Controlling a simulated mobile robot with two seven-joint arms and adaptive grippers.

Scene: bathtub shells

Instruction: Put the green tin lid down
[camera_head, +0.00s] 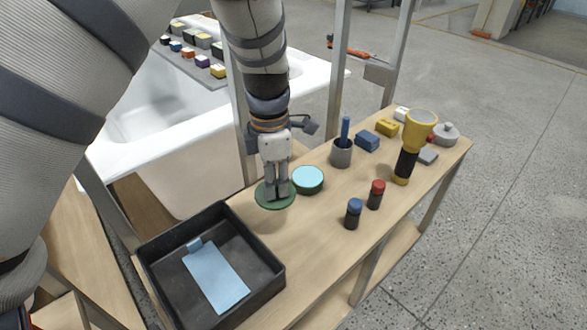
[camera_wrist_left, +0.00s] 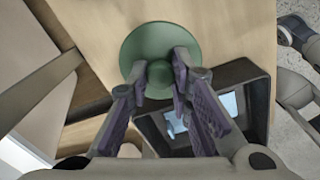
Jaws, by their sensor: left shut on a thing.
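The green tin lid (camera_head: 264,201) is a round disc at the left gripper's fingertips, beside the tin. My left gripper (camera_head: 277,195) points down and is shut on the lid's central knob. In the left wrist view the lid (camera_wrist_left: 147,42) fills the space ahead of the fingers (camera_wrist_left: 160,74), with the knob between them. The lid is low over the wooden table; I cannot tell whether it touches. My right gripper is not in view.
A black tray (camera_head: 270,268) with a blue clipboard-like plate (camera_head: 214,276) is at the near left. Two small jars (camera_head: 354,214) (camera_head: 376,194), a grey cup (camera_head: 341,152) and a yellow-black torch-like object (camera_head: 406,150) stand to the right. Bare wood (camera_head: 300,232) lies in front of the tin.

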